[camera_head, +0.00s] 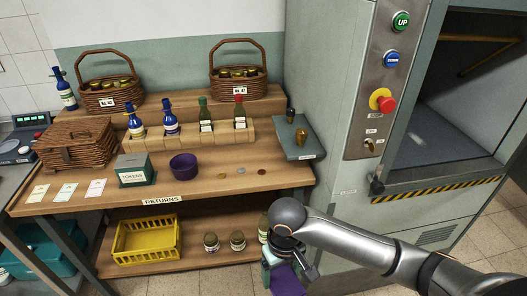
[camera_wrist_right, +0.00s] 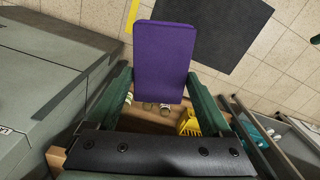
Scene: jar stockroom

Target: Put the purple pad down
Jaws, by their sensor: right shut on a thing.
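The purple pad (camera_head: 287,281) is a flat rectangle at the bottom edge of the head view, partly hidden there by my right gripper (camera_head: 276,268). In the right wrist view, the pad (camera_wrist_right: 164,62) lies between the two green fingers of my right gripper (camera_wrist_right: 160,92), which is shut on it. The pad is held in the air in front of the shelf unit, over the floor. My left gripper is in neither view.
The wooden returns table (camera_head: 232,184) has a purple bowl (camera_head: 184,166), a tokens box (camera_head: 135,171) and cards on it. A yellow crate (camera_head: 146,240) and several jars stand on the lower shelf. The right wrist view shows a dark floor mat (camera_wrist_right: 222,28). A grey-green lift cabinet (camera_head: 325,95) stands right.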

